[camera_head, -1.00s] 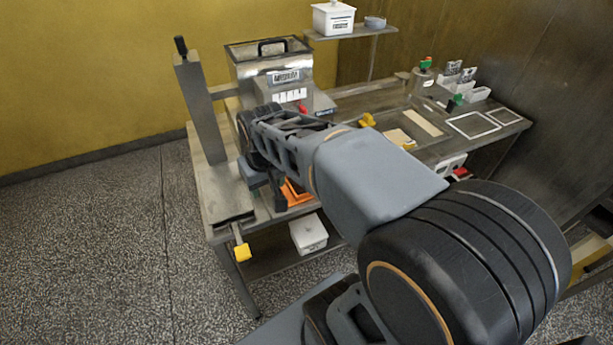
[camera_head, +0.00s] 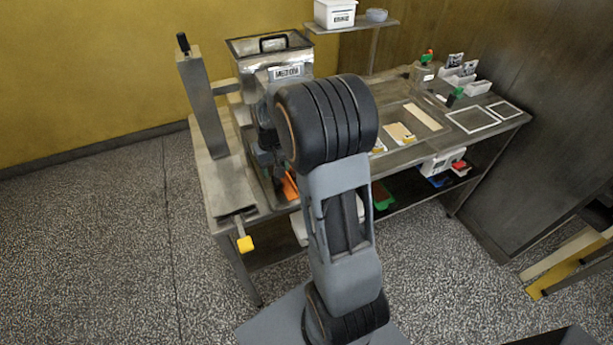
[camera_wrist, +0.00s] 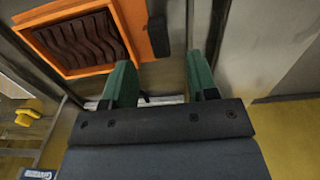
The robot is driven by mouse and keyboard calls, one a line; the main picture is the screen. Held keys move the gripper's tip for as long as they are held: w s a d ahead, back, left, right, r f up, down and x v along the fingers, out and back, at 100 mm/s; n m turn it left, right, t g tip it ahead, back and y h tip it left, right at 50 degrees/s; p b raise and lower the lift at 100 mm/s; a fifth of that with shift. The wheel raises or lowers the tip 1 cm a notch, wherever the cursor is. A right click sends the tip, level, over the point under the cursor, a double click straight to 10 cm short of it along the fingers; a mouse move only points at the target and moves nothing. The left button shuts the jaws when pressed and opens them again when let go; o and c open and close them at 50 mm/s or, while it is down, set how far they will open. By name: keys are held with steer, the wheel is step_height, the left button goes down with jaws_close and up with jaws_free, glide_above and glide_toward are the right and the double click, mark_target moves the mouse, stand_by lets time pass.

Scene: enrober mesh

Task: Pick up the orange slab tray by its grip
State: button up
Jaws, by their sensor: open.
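The orange slab tray (camera_wrist: 139,18) is at the top left of the wrist view, with a dark brown wavy slab (camera_wrist: 82,42) in it. Its black grip (camera_wrist: 158,36) sticks out from the tray's right side. My gripper (camera_wrist: 161,80) is open and empty, with its two green fingers apart. The grip lies in front of the gap between the fingertips and does not appear to be between them. In the head view only a small orange part of the tray (camera_head: 290,187) shows beside my arm, which hides the rest and the gripper.
A metal machine with a hopper (camera_head: 270,46) stands behind my arm. A tall grey post (camera_head: 203,105) and a yellow-ended handle (camera_head: 245,243) are at the bench's left. The bench's right side holds flat cards (camera_head: 400,133) and white-outlined areas (camera_head: 473,121). The floor at left is clear.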

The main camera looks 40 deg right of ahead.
mark_target(277, 180)
steer(key=shift+f+p, duration=0.55)
steer(key=shift+f, duration=2.4)
steer(key=shift+c, duration=0.3)
steer(key=c, duration=0.9)
jaws_close()
steer(key=shift+r, duration=0.2)
